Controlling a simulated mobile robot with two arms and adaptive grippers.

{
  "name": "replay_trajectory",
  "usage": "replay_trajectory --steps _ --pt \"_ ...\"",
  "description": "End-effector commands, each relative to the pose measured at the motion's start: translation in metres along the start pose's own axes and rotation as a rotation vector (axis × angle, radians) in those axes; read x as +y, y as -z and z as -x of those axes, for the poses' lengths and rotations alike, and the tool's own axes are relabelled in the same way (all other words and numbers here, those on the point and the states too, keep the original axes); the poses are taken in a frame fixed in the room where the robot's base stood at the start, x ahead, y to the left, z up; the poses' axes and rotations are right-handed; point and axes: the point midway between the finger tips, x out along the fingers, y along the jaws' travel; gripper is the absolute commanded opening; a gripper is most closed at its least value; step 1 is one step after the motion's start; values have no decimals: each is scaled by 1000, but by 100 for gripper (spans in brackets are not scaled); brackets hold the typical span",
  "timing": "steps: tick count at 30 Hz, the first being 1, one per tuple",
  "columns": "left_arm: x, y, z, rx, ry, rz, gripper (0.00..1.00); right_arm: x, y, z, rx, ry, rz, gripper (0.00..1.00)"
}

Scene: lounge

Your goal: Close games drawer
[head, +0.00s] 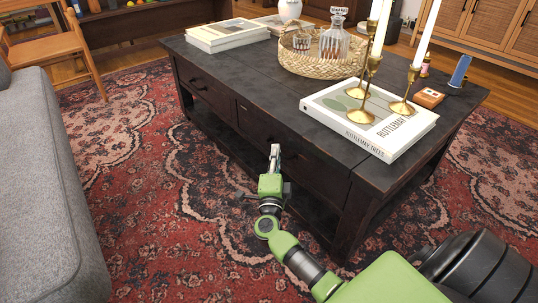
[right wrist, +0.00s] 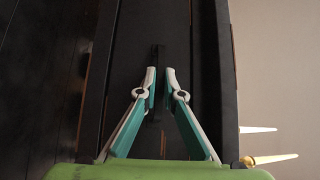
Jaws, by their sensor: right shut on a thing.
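The dark wooden coffee table (head: 225,62) has drawers along its long side. The nearer drawer front (head: 318,174) looks flush or nearly flush with the frame; a small gap cannot be ruled out. The farther drawer (head: 205,90) looks shut. No label shows which one is the games drawer. My right gripper (head: 275,150) is at the nearer drawer's front. In the right wrist view its two fingers (right wrist: 160,73) are nearly together on the dark drawer handle (right wrist: 158,54), which is partly hidden between the tips. My left gripper is out of view.
A white book (head: 405,135) with brass candlesticks lies on the near tabletop, beside a woven tray (head: 297,63) with a glass decanter. A grey sofa (head: 45,190) is at the left. The patterned rug (head: 160,200) between sofa and table is clear.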

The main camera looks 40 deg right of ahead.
Motion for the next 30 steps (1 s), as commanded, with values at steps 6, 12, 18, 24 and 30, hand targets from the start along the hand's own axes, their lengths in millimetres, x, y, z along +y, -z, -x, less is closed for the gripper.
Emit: replay_trajectory --steps 6,12,18,24,30 --pt "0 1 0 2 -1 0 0 1 4 -3 8 0 0 0" --pt "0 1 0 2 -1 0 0 1 4 -3 7 0 0 25" --pt "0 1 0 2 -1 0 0 1 3 -2 5 0 0 25" --pt "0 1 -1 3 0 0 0 2 2 6 3 -2 0 25" --pt "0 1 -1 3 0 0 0 3 2 44 3 -5 -1 25"
